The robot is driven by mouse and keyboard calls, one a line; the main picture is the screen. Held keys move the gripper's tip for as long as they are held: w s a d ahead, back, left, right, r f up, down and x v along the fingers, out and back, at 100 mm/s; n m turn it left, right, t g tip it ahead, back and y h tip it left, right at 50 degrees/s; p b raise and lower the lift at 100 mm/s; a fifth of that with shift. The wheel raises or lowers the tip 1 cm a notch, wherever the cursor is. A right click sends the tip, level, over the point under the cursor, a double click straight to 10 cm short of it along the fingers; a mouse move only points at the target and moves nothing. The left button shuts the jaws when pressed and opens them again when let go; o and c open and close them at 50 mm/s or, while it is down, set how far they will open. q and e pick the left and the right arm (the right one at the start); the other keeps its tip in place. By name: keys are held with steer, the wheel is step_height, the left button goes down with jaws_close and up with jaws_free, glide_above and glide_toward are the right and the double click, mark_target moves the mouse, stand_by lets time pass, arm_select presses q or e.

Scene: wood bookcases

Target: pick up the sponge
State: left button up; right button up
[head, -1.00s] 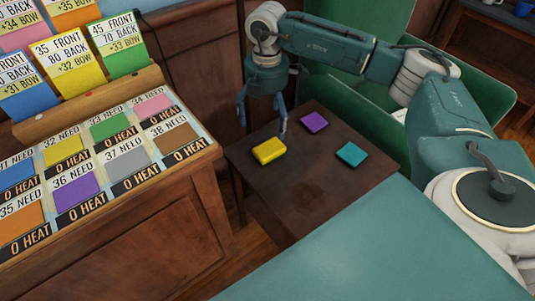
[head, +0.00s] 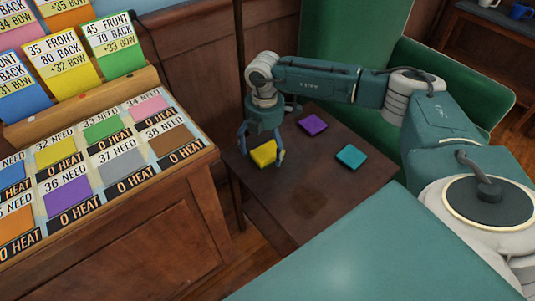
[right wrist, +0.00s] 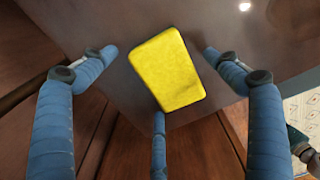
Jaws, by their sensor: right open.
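A yellow sponge (head: 262,155) lies flat on a small dark wooden table (head: 305,195), near its left edge. A purple sponge (head: 313,124) and a teal sponge (head: 351,157) lie on the same table. My right gripper (head: 262,155) is open, low over the yellow sponge, with fingers on either side of it. In the right wrist view the yellow sponge (right wrist: 167,70) lies between the spread fingers of the gripper (right wrist: 160,85), apart from them. My left gripper is not in view.
A wooden cabinet (head: 150,235) with coloured number cards stands close on the left. A green armchair (head: 440,80) stands behind the table. Blue and white cups (head: 521,11) sit on a shelf at the top right. The table's front part is bare.

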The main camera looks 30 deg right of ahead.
mark_target(265, 148)
steer(key=shift+c, duration=0.3)
steer(key=c, duration=1)
steer(key=shift+r, duration=0.1)
steer(key=shift+r, duration=0.5)
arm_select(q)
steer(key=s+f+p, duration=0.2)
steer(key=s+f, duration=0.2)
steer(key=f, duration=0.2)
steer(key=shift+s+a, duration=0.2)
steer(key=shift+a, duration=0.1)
arm_select(e)
step_height(265, 148, up, 19)
steer(key=shift+f, duration=0.1)
steer(key=shift+c, duration=0.5)
